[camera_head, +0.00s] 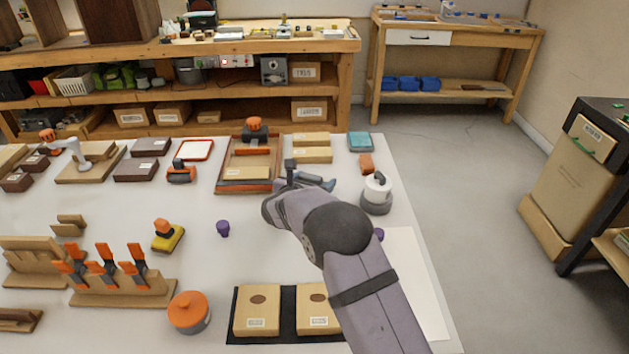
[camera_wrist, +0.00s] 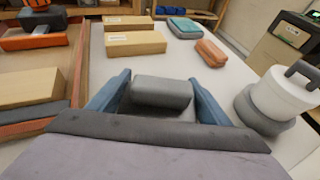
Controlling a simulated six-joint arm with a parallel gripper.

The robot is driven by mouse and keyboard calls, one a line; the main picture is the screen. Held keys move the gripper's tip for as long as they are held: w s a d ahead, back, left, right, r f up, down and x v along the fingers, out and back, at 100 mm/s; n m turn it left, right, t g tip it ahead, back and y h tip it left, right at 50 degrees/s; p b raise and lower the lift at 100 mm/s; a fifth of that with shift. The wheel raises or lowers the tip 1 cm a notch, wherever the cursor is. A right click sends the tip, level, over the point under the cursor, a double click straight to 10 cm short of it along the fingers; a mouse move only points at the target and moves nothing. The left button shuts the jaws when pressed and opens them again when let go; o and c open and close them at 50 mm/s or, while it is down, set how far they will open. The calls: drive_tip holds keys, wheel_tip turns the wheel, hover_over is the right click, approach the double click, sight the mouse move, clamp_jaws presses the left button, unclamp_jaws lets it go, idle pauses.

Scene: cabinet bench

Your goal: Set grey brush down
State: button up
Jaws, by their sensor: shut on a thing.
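My gripper (camera_wrist: 163,84) has its blue fingers on both sides of a grey block, the grey brush (camera_wrist: 162,93), and is shut on it. In the head view my gripper (camera_head: 312,181) is over the white table (camera_head: 232,268), just right of the wooden tray (camera_head: 223,187). The brush is mostly hidden there by my wrist. Its underside is hidden, so I cannot tell whether it touches the table.
Tan blocks (camera_head: 311,155) lie beyond my gripper. A teal box (camera_head: 361,142) and orange-brown block (camera_head: 366,163) lie at the back right. A white-and-grey lidded pot (camera_head: 377,187) stands close to my right. An orange-topped tool (camera_head: 254,131) is in the tray.

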drive_tip(key=shift+f, duration=0.15)
drive_tip(key=o, duration=1.1)
drive_tip(key=shift+r, duration=0.3)
drive_tip(key=shift+s+a, duration=0.15)
drive_tip(key=shift+s, duration=0.15)
drive_tip(key=b+v, duration=0.1)
drive_tip(key=v, duration=1)
drive_tip(key=shift+s, duration=0.15)
